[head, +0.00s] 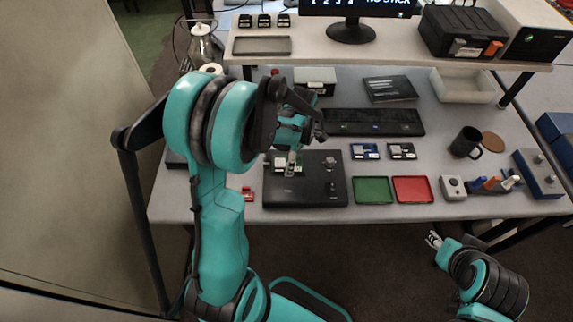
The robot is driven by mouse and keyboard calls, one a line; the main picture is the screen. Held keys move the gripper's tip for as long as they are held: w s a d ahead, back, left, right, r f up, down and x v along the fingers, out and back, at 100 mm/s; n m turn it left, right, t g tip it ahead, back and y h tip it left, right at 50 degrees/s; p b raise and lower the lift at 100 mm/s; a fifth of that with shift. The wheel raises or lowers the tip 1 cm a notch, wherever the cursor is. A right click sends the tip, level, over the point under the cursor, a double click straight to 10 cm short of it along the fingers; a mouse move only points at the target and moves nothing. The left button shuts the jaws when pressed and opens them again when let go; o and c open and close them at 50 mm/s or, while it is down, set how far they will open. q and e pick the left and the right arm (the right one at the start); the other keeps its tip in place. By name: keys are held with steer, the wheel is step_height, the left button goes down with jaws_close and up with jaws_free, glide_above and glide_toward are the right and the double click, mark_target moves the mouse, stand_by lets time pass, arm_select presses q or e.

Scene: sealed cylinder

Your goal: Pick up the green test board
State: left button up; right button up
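The green test board (278,161) lies at the upper left of a flat black fixture (325,188) on the desk. My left gripper (291,166) points down right over the board and hides part of it. Its fingers look close together, but I cannot tell whether they are shut, or whether they touch the board. My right gripper (433,240) is low at the right, off the front edge of the desk and far from the board. Its fingers are too small to judge.
A blue board (364,151) and a dark board (401,151) lie right of the fixture. A green tray (374,190) and a red tray (413,189) sit near the front edge. A keyboard (373,122) lies behind; a mug (465,142) stands right. A raised shelf (390,50) spans the back.

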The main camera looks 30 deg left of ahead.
arm_select(q)
steer(key=shift+a+f, duration=0.1)
steer(key=shift+f, duration=0.35)
steer(key=shift+c, duration=0.2)
steer(key=c, duration=1.2)
steer(key=shift+r, duration=0.15)
